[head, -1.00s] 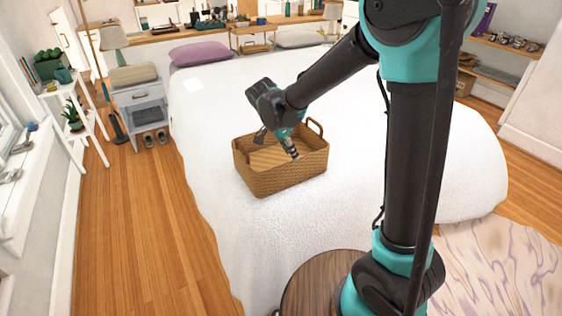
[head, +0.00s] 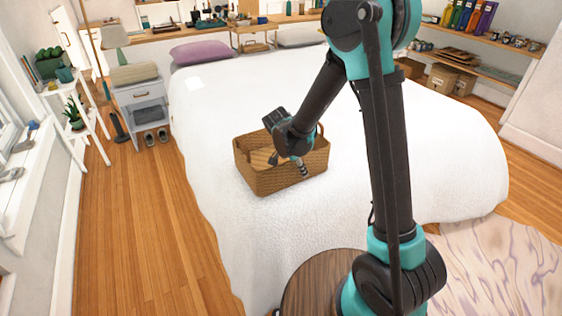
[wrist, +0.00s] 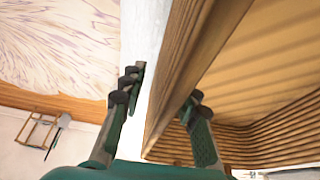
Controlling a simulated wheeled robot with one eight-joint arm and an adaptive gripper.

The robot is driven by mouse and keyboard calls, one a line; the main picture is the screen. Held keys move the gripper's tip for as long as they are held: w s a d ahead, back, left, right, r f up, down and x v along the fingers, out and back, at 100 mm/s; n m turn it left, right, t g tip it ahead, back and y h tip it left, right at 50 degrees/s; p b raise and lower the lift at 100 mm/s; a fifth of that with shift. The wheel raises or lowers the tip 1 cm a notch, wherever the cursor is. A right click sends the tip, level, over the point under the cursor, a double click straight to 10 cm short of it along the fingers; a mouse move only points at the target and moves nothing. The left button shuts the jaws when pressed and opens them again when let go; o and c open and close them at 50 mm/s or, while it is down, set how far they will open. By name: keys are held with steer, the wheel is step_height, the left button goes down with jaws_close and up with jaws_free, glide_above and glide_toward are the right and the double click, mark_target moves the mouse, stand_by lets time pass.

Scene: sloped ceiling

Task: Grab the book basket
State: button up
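The book basket (head: 265,181) is a brown woven rectangular basket with raised handles, standing on the white bed. My gripper (head: 288,164) is over the basket's near right side, pointing down, one finger inside and one outside. In the wrist view, my gripper (wrist: 160,105) is open, with its two fingers on either side of the basket's wall (wrist: 178,75). A gap shows between the left finger and the wall; the right finger is close to the inner face, and I cannot tell whether it touches. The ribbed inside of the basket shows at right. My wrist hides part of the basket's far side.
The white bed (head: 225,110) is clear around the basket, with a purple pillow (head: 200,52) at its far end. A grey nightstand (head: 142,105) and a white plant stand (head: 90,105) are at left. Wooden floor is free at left. Shelves with boxes (head: 450,78) stand at right.

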jaws_close()
steer(key=shift+r, duration=0.15)
stand_by(0.5)
